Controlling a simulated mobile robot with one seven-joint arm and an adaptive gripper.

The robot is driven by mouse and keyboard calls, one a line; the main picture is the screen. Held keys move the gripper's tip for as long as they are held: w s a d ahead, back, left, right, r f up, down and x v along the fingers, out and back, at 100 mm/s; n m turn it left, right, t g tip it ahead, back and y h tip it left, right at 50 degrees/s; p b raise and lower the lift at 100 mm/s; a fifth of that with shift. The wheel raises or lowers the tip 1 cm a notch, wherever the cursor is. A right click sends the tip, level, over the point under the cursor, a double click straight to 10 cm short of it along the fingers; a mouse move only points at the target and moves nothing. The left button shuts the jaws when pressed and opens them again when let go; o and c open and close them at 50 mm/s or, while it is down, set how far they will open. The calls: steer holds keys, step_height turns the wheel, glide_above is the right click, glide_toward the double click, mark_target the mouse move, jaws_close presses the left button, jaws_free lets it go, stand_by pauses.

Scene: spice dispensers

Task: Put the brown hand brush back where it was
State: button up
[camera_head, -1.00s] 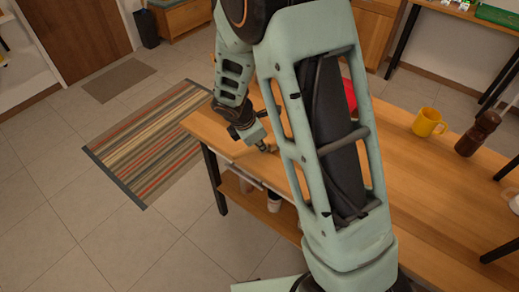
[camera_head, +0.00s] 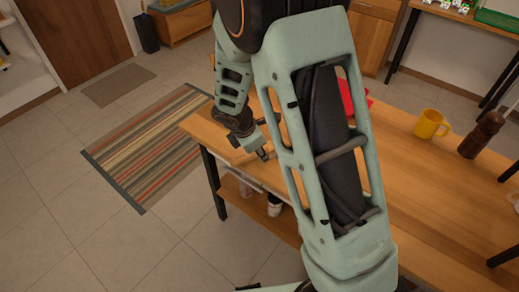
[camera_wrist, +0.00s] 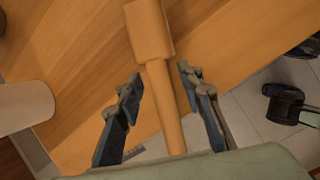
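A brown wooden object with a thick head and a thin round handle (camera_wrist: 170,112), which looks like the hand brush, shows in the wrist view. Its handle runs between the two fingers of my gripper (camera_wrist: 160,77), and its head extends beyond the fingertips. A gap shows on both sides of the handle, so the fingers are open around it, not closed on it. In the head view my gripper (camera_head: 262,152) is low at the left end of the wooden table (camera_head: 420,195). The brush cannot be told clearly there.
A yellow mug (camera_head: 428,124) and a dark brown bottle (camera_head: 481,134) stand on the table's right part. A red thing (camera_head: 347,98) is partly hidden behind my arm. A white rounded object (camera_wrist: 25,107) is at the left in the wrist view. A striped rug (camera_head: 150,145) lies beyond the table.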

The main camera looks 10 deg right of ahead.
steer(key=p+v, duration=0.2)
steer(key=v, duration=1)
steer(key=shift+r, duration=0.15)
